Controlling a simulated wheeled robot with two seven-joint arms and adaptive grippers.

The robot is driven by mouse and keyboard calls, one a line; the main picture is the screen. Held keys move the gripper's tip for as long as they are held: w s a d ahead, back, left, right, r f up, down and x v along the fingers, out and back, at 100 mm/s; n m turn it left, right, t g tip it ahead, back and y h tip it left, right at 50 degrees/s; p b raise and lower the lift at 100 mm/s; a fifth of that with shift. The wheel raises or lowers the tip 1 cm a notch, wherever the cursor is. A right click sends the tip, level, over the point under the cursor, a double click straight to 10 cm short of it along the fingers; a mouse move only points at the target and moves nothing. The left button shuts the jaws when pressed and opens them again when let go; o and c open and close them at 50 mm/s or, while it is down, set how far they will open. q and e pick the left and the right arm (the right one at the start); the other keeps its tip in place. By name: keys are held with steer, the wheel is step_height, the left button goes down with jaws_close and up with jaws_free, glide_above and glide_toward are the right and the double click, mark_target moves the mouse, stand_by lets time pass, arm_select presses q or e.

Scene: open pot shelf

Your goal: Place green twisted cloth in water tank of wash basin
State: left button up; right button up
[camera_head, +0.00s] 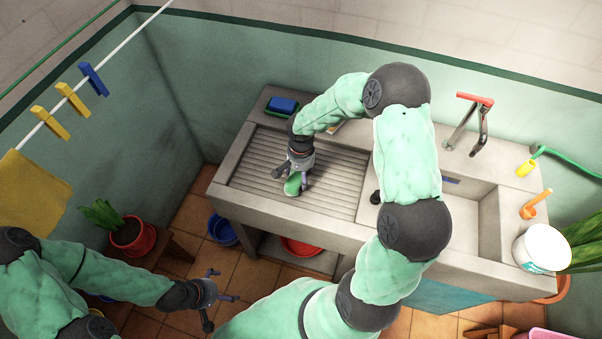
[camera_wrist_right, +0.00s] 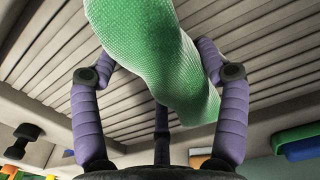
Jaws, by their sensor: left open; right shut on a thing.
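The green twisted cloth (camera_head: 292,186) is at the ribbed washboard side (camera_head: 262,165) of the grey wash basin. My right gripper (camera_head: 301,176) is shut on it, with a finger on either side. In the right wrist view the cloth (camera_wrist_right: 165,65) fills the top middle between the purple fingers, with the ribs behind it. I cannot tell whether it touches the ribs. The water tank (camera_head: 489,222) is the recess at the basin's right, partly hidden by my right arm. My left gripper (camera_head: 215,292) is open and empty over the tiled floor at lower left.
A blue sponge (camera_head: 284,104) in a green dish sits at the basin's back left. A tap (camera_head: 468,120) with a red handle stands behind the tank. A green hose (camera_head: 565,160), an orange dipper (camera_head: 536,206) and a white bucket (camera_head: 542,247) are at the right.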

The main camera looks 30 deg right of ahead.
steer(key=o, duration=1.4)
